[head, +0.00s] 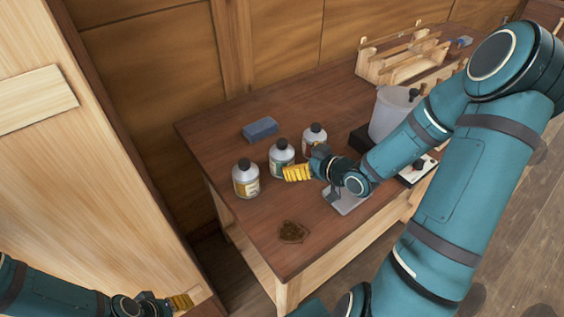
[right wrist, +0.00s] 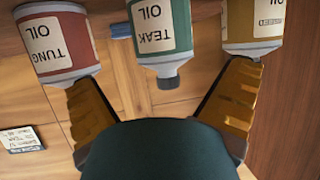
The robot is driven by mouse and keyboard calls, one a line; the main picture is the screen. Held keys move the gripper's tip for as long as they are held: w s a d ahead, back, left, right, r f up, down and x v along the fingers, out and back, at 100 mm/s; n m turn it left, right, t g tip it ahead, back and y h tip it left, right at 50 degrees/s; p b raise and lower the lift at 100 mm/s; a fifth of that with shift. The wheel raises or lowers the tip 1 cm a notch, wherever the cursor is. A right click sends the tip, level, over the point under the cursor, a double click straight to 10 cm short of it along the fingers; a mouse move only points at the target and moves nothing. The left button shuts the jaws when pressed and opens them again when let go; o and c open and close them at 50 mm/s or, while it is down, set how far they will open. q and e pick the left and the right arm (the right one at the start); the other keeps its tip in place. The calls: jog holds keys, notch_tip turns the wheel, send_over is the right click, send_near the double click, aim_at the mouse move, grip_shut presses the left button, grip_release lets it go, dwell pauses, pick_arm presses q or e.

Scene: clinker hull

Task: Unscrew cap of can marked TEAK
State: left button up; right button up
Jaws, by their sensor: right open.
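The TEAK can (right wrist: 160,28) has a green label and a dark cap (right wrist: 168,83). It appears upside down in the right wrist view, with the cap between my right gripper's spread fingers and apart from both. In the head view the can (head: 281,158) is the middle one of three on the bench. My right gripper (head: 298,173) is open and empty, with its yellow fingers close in front of that can. My left gripper (head: 180,301) is at the bottom left, away from the bench; its opening is unclear.
A red-labelled TUNG OIL can (right wrist: 55,45) and a yellow-labelled can (right wrist: 254,25) flank it closely. The bench (head: 225,128) also bears a blue block (head: 261,129), a grey bucket (head: 388,113), a wooden rack (head: 400,62) and a brown patch (head: 293,231).

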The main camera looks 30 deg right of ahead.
aim_at(289, 156)
jog(key=shift+a+b+x, duration=0.1)
jog(key=shift+b+x, duration=0.3)
jog(key=shift+x, duration=1.35)
jog(key=shift+a+b+x, duration=0.15)
jog(key=shift+b+x, duration=0.25)
jog(key=shift+x, duration=1.3)
jog(key=shift+r, duration=0.15)
jog(key=shift+c, duration=0.3)
jog(key=c, duration=1.2)
